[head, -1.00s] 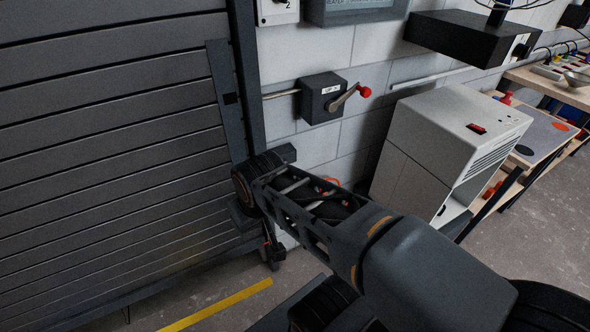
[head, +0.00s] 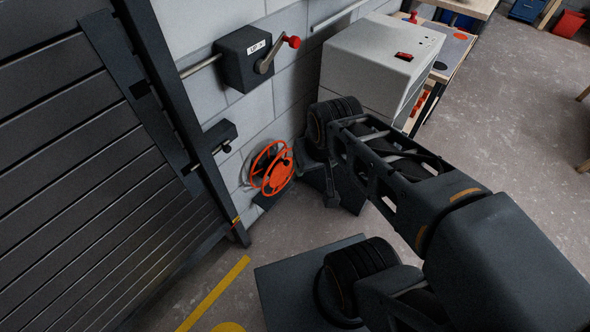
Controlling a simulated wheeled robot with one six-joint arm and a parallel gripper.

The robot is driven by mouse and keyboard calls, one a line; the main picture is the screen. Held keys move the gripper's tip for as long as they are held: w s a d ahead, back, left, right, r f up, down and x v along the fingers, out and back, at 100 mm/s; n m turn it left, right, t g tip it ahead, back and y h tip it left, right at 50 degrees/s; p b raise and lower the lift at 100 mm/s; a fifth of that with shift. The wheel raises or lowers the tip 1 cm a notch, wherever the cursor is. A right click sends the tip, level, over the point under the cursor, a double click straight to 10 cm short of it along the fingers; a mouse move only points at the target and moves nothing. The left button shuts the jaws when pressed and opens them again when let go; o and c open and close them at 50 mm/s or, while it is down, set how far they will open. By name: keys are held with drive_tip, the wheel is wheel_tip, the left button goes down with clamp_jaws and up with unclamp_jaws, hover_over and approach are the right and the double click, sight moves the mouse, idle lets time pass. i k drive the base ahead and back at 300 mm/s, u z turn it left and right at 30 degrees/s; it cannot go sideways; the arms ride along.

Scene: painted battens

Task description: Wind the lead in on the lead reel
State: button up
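The lead reel (head: 271,172) is orange and stands low against the white block wall, just right of the shutter's edge rail. It has a round spoked rim. A pale lead seems to lie around its left side; its course and loose end cannot be made out. My arm comes in from the lower right and bends down just right of the reel. My gripper (head: 328,192) is dark, small and partly hidden by my own arm links. It appears apart from the reel, and its fingers cannot be made out clearly.
A grey wall box (head: 243,60) with a red-knobbed crank is above the reel. A smaller dark box (head: 219,137) sits beside the shutter rail. The slatted shutter (head: 60,150) fills the left. A white cabinet (head: 370,65) stands right of the reel. The concrete floor is open at right.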

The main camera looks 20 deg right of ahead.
sight(278, 168)
drive_tip(key=z, duration=0.05)
drive_tip(key=k, duration=1.05)
drive_tip(key=u, duration=0.95)
drive_tip(key=i, duration=0.75)
drive_tip(key=z, duration=0.45)
drive_tip(key=i, duration=0.85)
drive_tip(key=z, duration=0.75)
